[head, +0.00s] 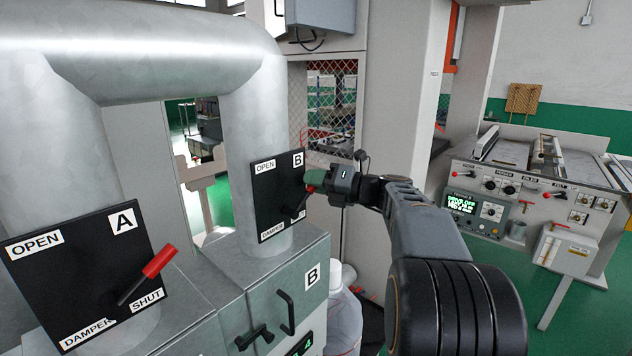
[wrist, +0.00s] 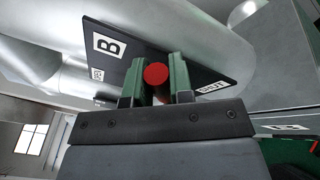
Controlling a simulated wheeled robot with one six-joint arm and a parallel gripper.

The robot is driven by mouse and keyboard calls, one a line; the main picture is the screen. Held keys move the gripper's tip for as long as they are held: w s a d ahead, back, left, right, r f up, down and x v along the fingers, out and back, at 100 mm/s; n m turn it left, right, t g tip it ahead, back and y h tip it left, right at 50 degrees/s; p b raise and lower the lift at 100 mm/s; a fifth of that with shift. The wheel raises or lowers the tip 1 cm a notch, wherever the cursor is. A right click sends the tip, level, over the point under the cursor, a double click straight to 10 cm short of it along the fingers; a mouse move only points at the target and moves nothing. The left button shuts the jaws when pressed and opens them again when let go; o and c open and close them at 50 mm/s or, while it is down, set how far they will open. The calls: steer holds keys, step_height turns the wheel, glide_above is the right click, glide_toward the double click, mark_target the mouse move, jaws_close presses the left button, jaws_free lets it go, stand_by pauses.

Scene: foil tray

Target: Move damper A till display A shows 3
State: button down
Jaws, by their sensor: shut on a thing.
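Damper A's black plate (head: 70,262) is on the left duct, marked OPEN, SHUT and DAMPER. Its red-handled lever (head: 158,262) tilts up to the right, above the SHUT label, with nothing touching it. My gripper (head: 313,183) is at damper B's black plate (head: 270,190), to the right of damper A. Its green fingers are shut on damper B's red lever handle (wrist: 155,74), whose round end shows between them in the wrist view. The fingers hide much of that lever. Display A is not in view.
The grey box marked B (head: 311,275) has black handles and a partly visible display (head: 300,346) with green characters, cut off below. A pipe (head: 150,50) joins both ducts. A white container (head: 345,310) stands right of the box. A control console (head: 500,205) is farther right.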

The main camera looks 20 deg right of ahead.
steer(key=shift+d+p, duration=0.1)
steer(key=shift+p, duration=0.2)
steer(key=shift+m+p, duration=0.3)
steer(key=shift+p, duration=0.15)
steer(key=shift+d+f, duration=0.1)
steer(key=shift+f, duration=0.2)
steer(key=c, duration=1)
jaws_free()
steer(key=b+v, duration=0.2)
steer(key=v, duration=1.1)
steer(key=shift+s+d+f, duration=0.15)
steer(key=shift+s+d, duration=0.1)
steer(key=shift+d, duration=0.1)
